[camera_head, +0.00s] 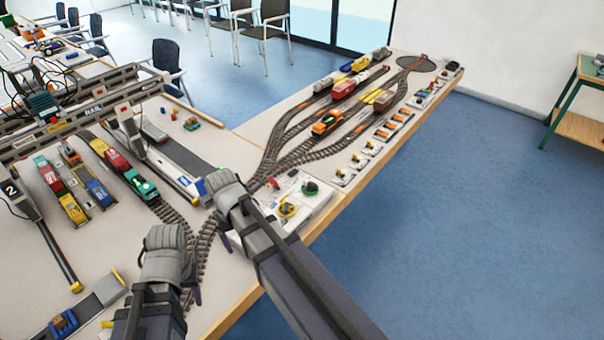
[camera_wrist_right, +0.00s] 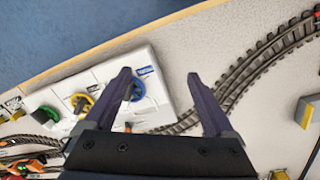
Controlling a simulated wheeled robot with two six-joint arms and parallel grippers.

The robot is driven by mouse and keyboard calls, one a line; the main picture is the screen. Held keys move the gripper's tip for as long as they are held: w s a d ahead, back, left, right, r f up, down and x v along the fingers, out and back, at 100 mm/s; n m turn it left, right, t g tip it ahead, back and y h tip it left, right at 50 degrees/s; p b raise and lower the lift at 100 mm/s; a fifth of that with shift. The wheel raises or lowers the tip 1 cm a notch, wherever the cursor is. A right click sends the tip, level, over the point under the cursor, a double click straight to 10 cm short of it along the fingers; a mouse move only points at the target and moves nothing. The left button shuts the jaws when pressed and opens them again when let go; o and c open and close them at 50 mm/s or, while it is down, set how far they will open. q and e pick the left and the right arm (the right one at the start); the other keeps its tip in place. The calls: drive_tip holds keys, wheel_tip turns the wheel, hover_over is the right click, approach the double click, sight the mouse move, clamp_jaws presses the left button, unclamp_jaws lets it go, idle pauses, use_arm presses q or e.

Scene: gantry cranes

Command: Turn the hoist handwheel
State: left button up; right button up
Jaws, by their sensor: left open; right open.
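A white control box (camera_head: 320,207) stands at the table's right edge with a yellow handwheel (camera_head: 287,209) and a green handwheel (camera_head: 310,188). In the right wrist view a blue handwheel (camera_wrist_right: 138,89) shows on the same box, beside the yellow (camera_wrist_right: 82,103) and green (camera_wrist_right: 45,115) ones. I cannot read which one is labelled hoist. My right gripper (camera_wrist_right: 158,76) is open and empty; the blue wheel appears between its fingers, close to the left one. I cannot tell if they touch. My left gripper (camera_head: 188,285) is open over the track, its fingers partly hidden.
Gantry cranes (camera_head: 75,110) span model trains (camera_head: 118,160) on the left of the table. Curved track (camera_head: 205,238) runs beside the control box, towards a siding yard (camera_head: 345,110) at the back right. Blue floor (camera_head: 470,220) lies open beyond the right edge.

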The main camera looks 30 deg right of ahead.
drive_tip(key=shift+o, duration=0.6)
drive_tip(key=w+d+r+m+p, duration=0.1)
drive_tip(key=w+d+m, duration=0.6)
drive_tip(key=w+d, duration=0.6)
drive_tip(key=d, duration=0.4)
drive_tip(key=shift+w+r+y, duration=0.25)
drive_tip(key=shift+r+y, duration=0.05)
drive_tip(key=m, duration=0.5)
approach(310, 186)
drive_tip(key=shift+w+d+r+p, duration=0.2)
drive_tip(key=shift+d+p, duration=0.1)
drive_tip(key=shift+d, duration=0.2)
use_arm(q)
wheel_tip(310, 186, up, 2)
drive_tip(key=shift+r, duration=0.1)
use_arm(e)
drive_tip(key=shift+s, duration=0.1)
use_arm(q)
drive_tip(key=shift+s+f, duration=0.1)
drive_tip(key=shift+f, duration=0.1)
use_arm(e)
drive_tip(key=shift+f, duration=0.15)
use_arm(q)
wheel_tip(310, 186, down, 8)
drive_tip(key=b, duration=0.8)
drive_tip(key=shift+r, duration=0.2)
use_arm(e)
wheel_tip(310, 186, down, 8)
drive_tip(key=shift+a+r, duration=0.1)
drive_tip(key=shift+r, duration=0.1)
